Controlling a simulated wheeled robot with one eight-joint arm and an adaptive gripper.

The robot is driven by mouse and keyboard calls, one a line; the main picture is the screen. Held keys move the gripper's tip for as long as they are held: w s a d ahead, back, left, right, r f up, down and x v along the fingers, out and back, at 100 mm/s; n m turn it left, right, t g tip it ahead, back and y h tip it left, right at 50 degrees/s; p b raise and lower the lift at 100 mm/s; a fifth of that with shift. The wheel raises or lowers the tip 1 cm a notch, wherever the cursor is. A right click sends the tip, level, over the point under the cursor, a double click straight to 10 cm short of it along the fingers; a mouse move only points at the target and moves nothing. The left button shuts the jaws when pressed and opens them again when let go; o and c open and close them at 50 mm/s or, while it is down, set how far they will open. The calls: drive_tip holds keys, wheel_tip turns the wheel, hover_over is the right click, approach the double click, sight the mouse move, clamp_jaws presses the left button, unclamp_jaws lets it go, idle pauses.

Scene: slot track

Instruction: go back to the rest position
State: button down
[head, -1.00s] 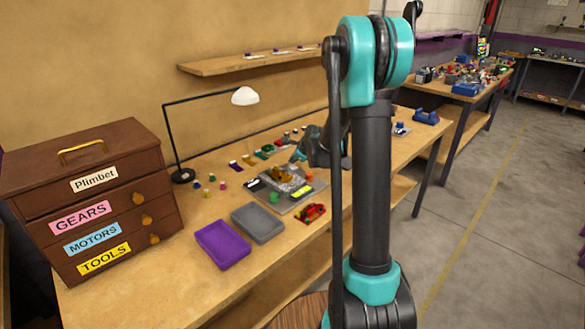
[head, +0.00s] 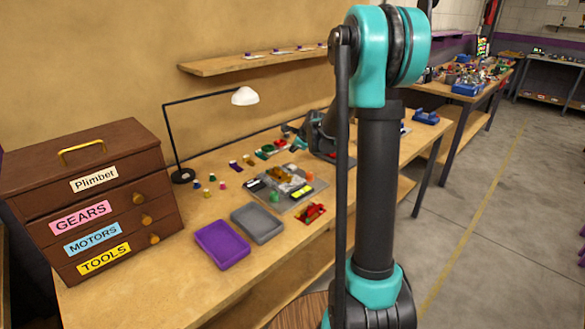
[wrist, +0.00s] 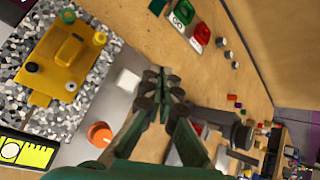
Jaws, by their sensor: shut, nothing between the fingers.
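My gripper (head: 298,143) shows small in the head view, above the back of the wooden bench, partly behind my arm. In the wrist view my gripper (wrist: 163,80) has its fingertips together with nothing between them. Below and to the left of it there lies a grey tray (wrist: 128,62) with a white cube (wrist: 128,80), an orange round piece (wrist: 99,134) and a gold block with pegs (wrist: 66,62) on a speckled patch. The gripper appears apart from these pieces.
A purple tray (head: 222,246) and a grey bin (head: 257,224) stand at the bench front. A red piece (head: 312,214) lies beside the grey tray. A desk lamp (head: 245,97) and a brown drawer cabinet (head: 95,200) are at left. A wall shelf (head: 255,60) hangs above.

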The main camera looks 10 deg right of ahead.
drive_tip(key=s+n, duration=0.3)
drive_tip(key=s, duration=0.3)
drive_tip(key=s+f+n+g, duration=0.1)
drive_tip(key=s+n, duration=0.3)
drive_tip(key=s, duration=0.2)
drive_tip(key=s+d+f+n+g+h, duration=0.1)
drive_tip(key=s+n, duration=0.2)
drive_tip(key=s, duration=0.4)
drive_tip(key=shift+n, duration=0.4)
drive_tip(key=s+d+f+n+g+h, duration=0.1)
drive_tip(key=s+f+n, duration=0.2)
drive_tip(key=s+n, duration=0.3)
drive_tip(key=s+d+f+n+g, duration=0.1)
drive_tip(key=s+f+n, duration=0.3)
drive_tip(key=s, duration=1.2)
drive_tip(key=d+n, duration=0.1)
drive_tip(key=n, duration=0.1)
drive_tip(key=shift+n+g+h, duration=0.3)
drive_tip(key=shift+h, duration=0.1)
